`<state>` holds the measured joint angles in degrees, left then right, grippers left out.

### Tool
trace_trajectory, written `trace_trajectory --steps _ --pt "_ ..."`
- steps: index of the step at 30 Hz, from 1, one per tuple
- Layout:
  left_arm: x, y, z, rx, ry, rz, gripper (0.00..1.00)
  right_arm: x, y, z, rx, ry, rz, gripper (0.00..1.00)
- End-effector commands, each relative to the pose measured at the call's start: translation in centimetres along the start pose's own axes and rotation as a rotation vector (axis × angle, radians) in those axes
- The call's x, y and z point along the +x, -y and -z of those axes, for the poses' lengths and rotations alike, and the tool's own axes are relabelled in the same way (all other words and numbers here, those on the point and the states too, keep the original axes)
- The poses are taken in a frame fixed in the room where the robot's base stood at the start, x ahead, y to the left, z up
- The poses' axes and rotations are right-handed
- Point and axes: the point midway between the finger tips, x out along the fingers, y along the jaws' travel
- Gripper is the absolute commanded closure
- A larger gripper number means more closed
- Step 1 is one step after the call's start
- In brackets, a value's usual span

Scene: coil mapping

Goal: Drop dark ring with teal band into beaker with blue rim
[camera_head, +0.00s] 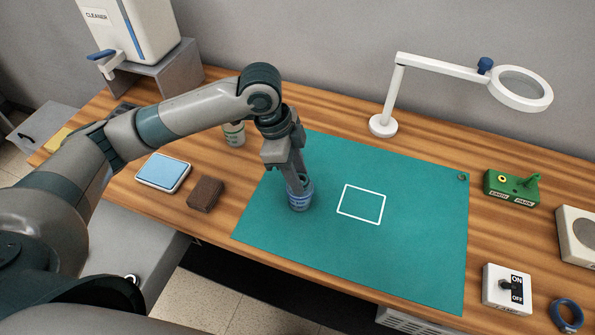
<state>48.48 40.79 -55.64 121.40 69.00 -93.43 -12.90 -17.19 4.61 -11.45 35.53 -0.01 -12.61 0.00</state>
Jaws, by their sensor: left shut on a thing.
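A blue beaker (300,199) with a printed label is on or just above the green mat, left of the white square outline. My left gripper (297,183) points down at its top and appears shut on its rim. The fingertips overlap the beaker, and its inside is hidden. A small dark ring (463,177) lies at the mat's far right corner; it is too small to make out a teal band. My right gripper is not in view.
The green mat (410,235) is mostly clear. A second beaker (233,134), a blue-topped box (163,172) and a brown block (205,194) stand left. A magnifier lamp (383,125) stands behind.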

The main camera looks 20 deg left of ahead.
Motion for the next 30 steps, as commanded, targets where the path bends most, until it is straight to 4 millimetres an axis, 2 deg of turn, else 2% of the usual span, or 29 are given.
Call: trace_trajectory --steps 19,20,21,22,30 --pt "0.01 0.00 0.00 0.000 0.000 0.000 0.90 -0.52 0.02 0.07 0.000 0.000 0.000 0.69" --pt "0.01 -0.01 0.00 0.000 0.000 0.000 0.60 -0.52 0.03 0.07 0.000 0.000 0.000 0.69" --pt "0.00 0.00 0.00 0.000 0.000 0.000 0.51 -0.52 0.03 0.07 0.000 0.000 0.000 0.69" --pt "0.00 0.00 0.00 0.000 0.000 0.000 0.45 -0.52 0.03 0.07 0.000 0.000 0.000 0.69" --pt "0.00 -0.01 0.00 0.000 0.000 0.000 0.45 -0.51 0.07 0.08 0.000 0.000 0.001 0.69"
